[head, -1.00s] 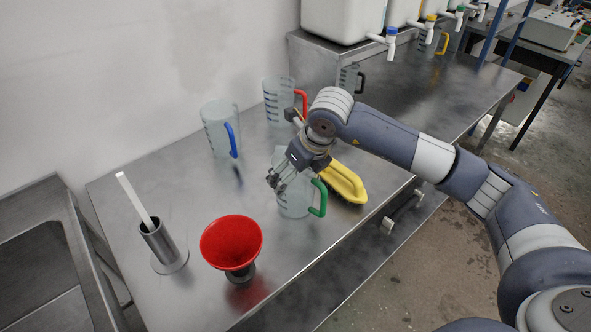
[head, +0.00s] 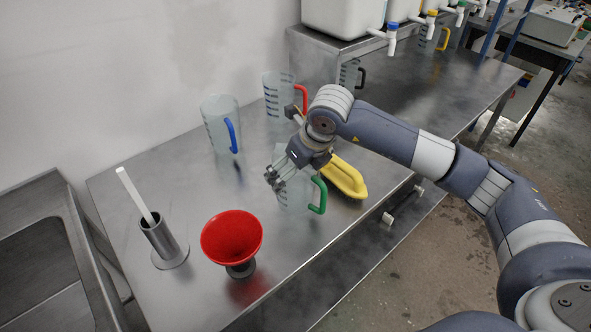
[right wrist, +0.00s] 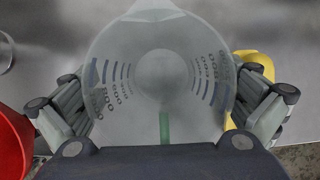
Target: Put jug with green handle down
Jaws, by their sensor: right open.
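The jug with the green handle (head: 297,198) stands upright on the steel table, its green handle facing right in the head view. In the right wrist view the clear jug (right wrist: 163,75) shows from above between the spread fingers, with the green handle below its middle. My right gripper (head: 277,178) is at the jug's rim, open, its fingers on either side of the jug. I cannot tell whether a finger touches the wall. My left gripper is in neither view.
A red funnel (head: 232,237) stands front left, and a metal cylinder holding a white stick (head: 158,238) left of it. A yellow-handled object (head: 343,177) lies close right of the jug. Jugs with blue (head: 221,126) and red (head: 280,95) handles stand behind. The table's front edge is near.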

